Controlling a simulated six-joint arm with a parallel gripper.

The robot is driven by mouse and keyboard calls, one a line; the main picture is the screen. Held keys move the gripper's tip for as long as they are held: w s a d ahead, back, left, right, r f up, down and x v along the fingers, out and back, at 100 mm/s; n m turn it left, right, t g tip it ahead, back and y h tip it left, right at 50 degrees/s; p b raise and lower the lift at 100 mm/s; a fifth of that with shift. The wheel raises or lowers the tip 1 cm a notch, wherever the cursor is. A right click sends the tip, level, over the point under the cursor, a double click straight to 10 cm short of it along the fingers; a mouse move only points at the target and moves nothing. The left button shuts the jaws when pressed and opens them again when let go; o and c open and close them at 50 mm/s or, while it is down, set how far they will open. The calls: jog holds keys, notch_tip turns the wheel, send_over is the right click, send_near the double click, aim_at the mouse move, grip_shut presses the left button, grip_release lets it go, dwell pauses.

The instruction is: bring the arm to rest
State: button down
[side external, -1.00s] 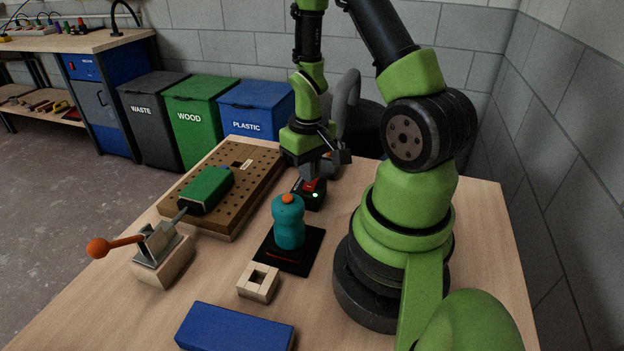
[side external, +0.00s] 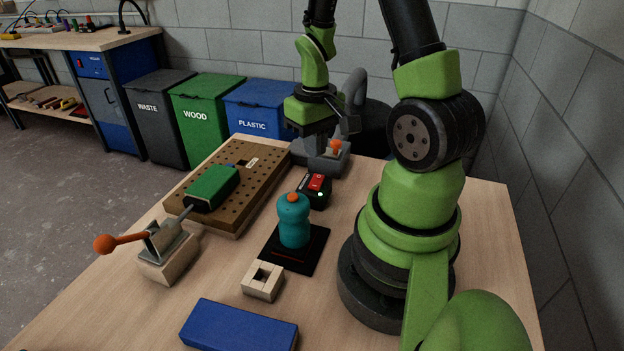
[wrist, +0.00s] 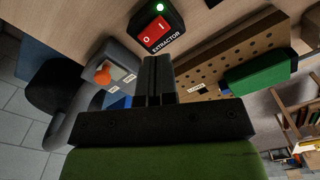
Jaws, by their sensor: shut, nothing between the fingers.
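My gripper (side external: 320,148) is shut and empty. In the side external view it is raised above the far end of the bench, in front of a grey machine with an orange knob (side external: 335,145). In the wrist view its fingers (wrist: 157,70) are together with nothing between them. The black extractor switch box (side external: 315,190) stands nearer the camera, apart from the fingers. Its red rocker and lit green lamp also show in the wrist view (wrist: 158,30).
A teal bottle-shaped thing (side external: 294,222) stands on a black pad. A small wooden block (side external: 262,280) and a blue box (side external: 240,326) lie nearer.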

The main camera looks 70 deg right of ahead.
jog(key=s+a+r+n+t+y, duration=0.1)
jog(key=s+a+r+t, duration=0.1)
jog(key=a+r, duration=0.6)
jog(key=s+a+r+n+t+y, duration=0.1)
jog(key=a+r+t, duration=0.4)
jog(key=a+r, duration=0.3)
notch_tip(320, 180, up, 3)
jog(key=shift+s+a+r, duration=0.2)
jog(key=shift+s+a, duration=0.05)
jog(key=shift+s, duration=0.1)
